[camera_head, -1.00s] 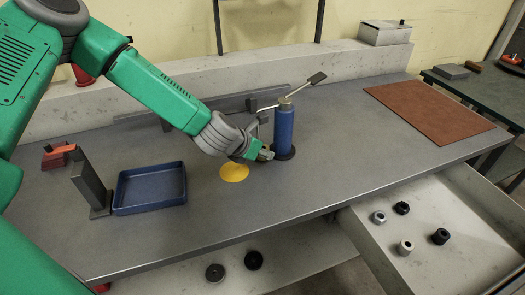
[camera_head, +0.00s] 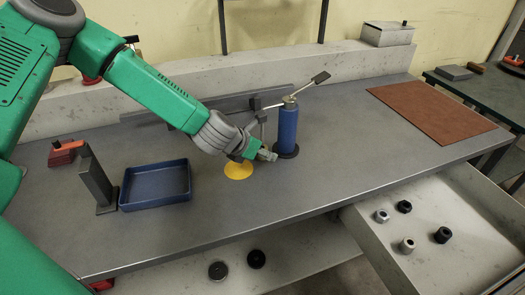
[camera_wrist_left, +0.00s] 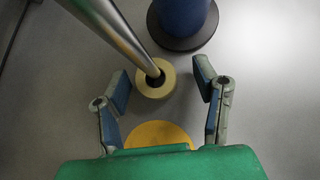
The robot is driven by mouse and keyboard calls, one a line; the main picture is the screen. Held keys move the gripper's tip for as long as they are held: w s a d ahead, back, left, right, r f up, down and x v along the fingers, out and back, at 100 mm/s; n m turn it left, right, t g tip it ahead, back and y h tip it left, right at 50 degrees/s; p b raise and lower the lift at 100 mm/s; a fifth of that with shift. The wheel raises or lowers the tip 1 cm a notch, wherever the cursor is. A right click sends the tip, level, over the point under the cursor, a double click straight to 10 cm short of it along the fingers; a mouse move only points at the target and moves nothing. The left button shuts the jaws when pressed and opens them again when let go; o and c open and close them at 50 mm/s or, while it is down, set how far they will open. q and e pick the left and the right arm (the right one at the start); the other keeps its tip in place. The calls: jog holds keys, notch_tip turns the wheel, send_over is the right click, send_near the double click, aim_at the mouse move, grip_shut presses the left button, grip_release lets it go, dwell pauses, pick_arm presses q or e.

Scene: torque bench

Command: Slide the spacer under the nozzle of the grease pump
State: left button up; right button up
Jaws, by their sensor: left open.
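The grease pump (camera_head: 287,128) is a blue upright cylinder on a dark round base, with a lever on top. Its blue body also shows at the top of the left wrist view (camera_wrist_left: 184,14). There its metal nozzle (camera_wrist_left: 118,35) slants down to a dark tip. A cream, round spacer (camera_wrist_left: 146,91) lies at that tip, which overlaps it in the picture; I cannot tell whether they touch. My left gripper (camera_wrist_left: 163,80) is open, with one finger on each side of the spacer and apart from it. It also shows left of the pump in the head view (camera_head: 268,154). My right gripper is out of view.
A flat yellow disc (camera_head: 238,171) lies on the bench beneath my left gripper. A blue tray (camera_head: 155,203) and a dark upright block (camera_head: 96,182) stand left. A brown mat (camera_head: 430,112) lies right. An open drawer (camera_head: 375,248) holds several small round parts.

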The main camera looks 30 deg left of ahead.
pick_arm(q)
jog(key=v, duration=1.1)
jog(key=shift+s+r, duration=0.2)
jog(key=shift+s, duration=0.05)
